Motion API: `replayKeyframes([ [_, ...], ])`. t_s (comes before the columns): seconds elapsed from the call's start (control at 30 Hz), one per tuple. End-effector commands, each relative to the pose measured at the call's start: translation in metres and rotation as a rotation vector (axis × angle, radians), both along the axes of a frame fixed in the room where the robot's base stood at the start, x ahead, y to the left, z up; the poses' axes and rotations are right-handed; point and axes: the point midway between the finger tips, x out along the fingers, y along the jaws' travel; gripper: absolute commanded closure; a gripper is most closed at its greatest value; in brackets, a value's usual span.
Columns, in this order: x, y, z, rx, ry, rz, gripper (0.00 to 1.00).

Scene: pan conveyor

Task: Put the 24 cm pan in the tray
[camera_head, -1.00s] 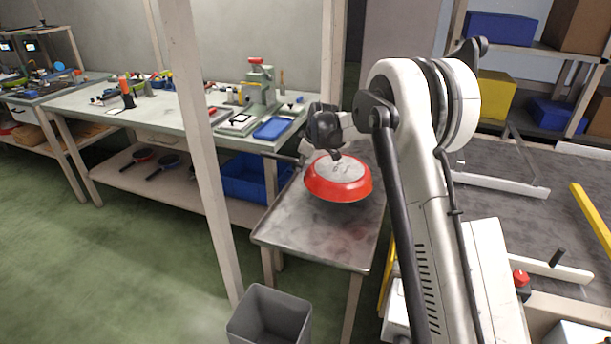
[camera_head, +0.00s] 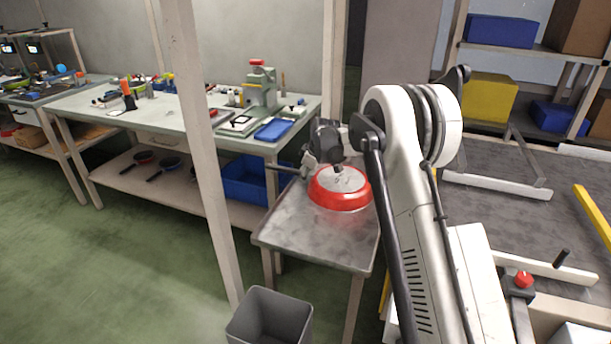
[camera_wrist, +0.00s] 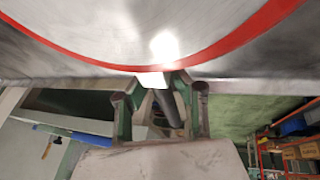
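A red pan (camera_head: 340,196) with a pale grey base is upside down at the far end of the steel table (camera_head: 310,236). Its dark handle points left. I cannot tell whether its rim touches the table. My gripper (camera_head: 309,164) is at the handle, beside the pan. The pan's size cannot be read. A small blue tray (camera_head: 273,130) lies on the workbench behind.
A grey bin (camera_head: 270,318) stands on the floor before the table. A pale post (camera_head: 205,150) rises left of it. The green workbench (camera_head: 190,117) holds tools and a press (camera_head: 262,88). A blue bin (camera_head: 245,180) and two pans sit beneath. The table's near half is clear.

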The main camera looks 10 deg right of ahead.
Motion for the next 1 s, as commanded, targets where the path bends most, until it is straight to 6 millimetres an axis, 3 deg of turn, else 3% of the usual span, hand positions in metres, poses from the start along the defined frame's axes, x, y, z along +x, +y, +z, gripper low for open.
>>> replayKeyframes([
  [0.07, 0.000, 0.000, 0.000, 0.000, 0.000, 0.000, 0.65],
  [0.47, -0.004, -0.002, 0.010, 0.000, 0.000, 0.000, 0.65],
  [1.0, -0.042, -0.020, 0.095, -0.001, 0.000, 0.001, 0.65],
])
